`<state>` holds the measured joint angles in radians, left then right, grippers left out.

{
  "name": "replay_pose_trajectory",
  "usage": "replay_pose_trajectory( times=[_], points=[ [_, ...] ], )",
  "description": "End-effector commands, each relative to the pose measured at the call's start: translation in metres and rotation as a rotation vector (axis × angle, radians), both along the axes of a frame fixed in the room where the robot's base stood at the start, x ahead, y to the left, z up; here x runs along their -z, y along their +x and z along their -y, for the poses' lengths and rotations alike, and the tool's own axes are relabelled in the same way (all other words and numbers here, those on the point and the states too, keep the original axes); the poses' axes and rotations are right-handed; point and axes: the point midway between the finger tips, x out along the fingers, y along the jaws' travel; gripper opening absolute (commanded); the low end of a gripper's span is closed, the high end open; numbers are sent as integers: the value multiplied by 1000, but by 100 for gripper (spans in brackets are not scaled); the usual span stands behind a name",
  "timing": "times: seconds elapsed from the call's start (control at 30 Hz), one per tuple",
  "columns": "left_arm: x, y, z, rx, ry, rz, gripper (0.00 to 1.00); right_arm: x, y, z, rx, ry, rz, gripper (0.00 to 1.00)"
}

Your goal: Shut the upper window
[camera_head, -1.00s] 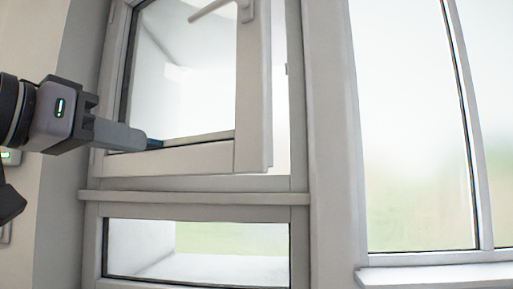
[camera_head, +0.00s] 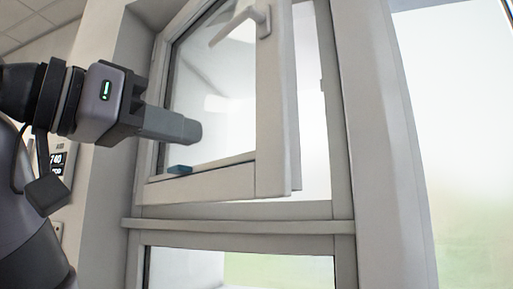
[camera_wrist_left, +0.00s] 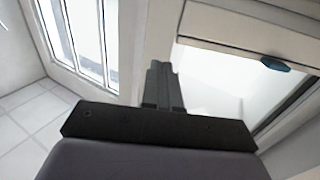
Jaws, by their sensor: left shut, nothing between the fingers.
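The upper window (camera_head: 222,183) has a pale grey sash and stands ajar. Its right, handle-side edge is swung out from the fixed frame (camera_head: 337,130), with a bright gap between. The handle (camera_head: 240,23) is on the right stile near the top of the head view. My left gripper (camera_head: 195,130) is shut and empty, in front of the lower left part of the pane. I cannot tell if it touches the glass. In the left wrist view the shut fingers (camera_wrist_left: 160,82) are beside a sash rail (camera_wrist_left: 250,33). My right gripper is not in view.
A small teal piece (camera_head: 180,170) sits at the sash's lower rail. A ledge-like crossbar (camera_head: 240,226) separates the lower window (camera_head: 275,268) from the upper one. A wall and wide post (camera_head: 385,150) flank the frame. A wall display (camera_head: 58,163) is at left.

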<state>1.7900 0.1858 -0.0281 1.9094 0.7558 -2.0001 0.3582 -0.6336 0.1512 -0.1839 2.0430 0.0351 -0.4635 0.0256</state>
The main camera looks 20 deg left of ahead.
Motion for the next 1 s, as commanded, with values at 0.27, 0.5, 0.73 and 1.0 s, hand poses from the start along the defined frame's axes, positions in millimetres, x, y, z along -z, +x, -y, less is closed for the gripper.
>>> replay_pose_trajectory(
  times=[0.27, 0.5, 0.73, 1.0],
  points=[
    [-1, 28, 17, 7, -2, -5, 0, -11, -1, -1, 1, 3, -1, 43],
    [-1, 49, 27, 6, -2, -5, 0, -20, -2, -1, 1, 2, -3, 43],
    [1, 85, 45, 2, 1, -8, 0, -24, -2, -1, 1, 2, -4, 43],
    [1, 108, 57, 0, 1, -4, 0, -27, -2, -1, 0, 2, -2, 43]
  ],
)
